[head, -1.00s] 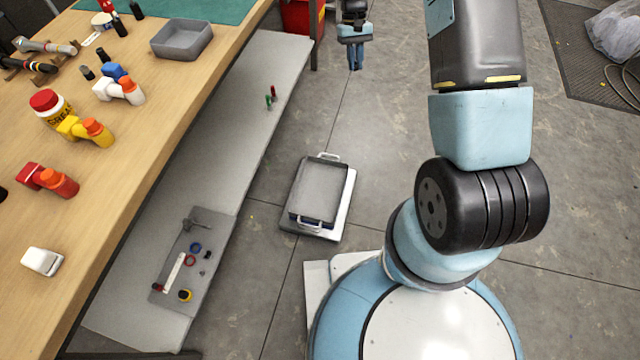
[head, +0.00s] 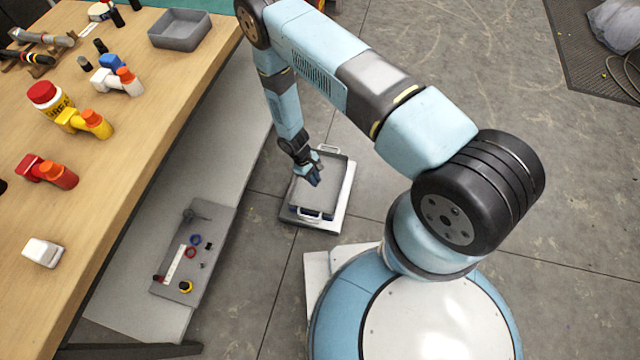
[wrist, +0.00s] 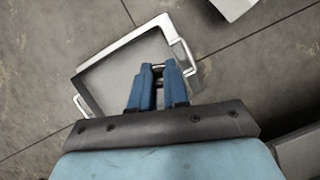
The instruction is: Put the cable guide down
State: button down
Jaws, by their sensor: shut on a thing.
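My gripper (head: 314,178) reaches down over the grey tray (head: 340,172) on the floor platform. In the wrist view its two blue fingers (wrist: 159,72) are shut on a small dark and shiny piece (wrist: 158,70), taken to be the cable guide. Little of it shows between the fingertips, and its shape is mostly hidden. The tray (wrist: 103,88) lies behind the fingers in the wrist view, with a handle at each end. I cannot tell whether the held piece touches the tray.
The wooden workbench (head: 130,150) on the left carries coloured fittings and a grey bin (head: 180,29). A lower shelf (head: 225,140) holds a grey mat (head: 205,225) with several small parts. The tray stands on a pale platform (head: 343,200).

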jog(key=s+d+f+n+t, duration=0.1)
jog(key=s+d+f+n, duration=0.25)
jog(key=s+f, duration=0.8)
send_over(326, 205)
jog(key=a, duration=0.1)
jog(key=shift+h, duration=0.3)
jog(key=f, duration=0.9)
jog(key=shift+w+a, duration=0.15)
jog(key=shift+w, duration=0.05)
jog(key=shift+w+f, duration=0.2)
jog(key=shift+f, duration=1.55)
jog(key=c, duration=1.1)
grip_release()
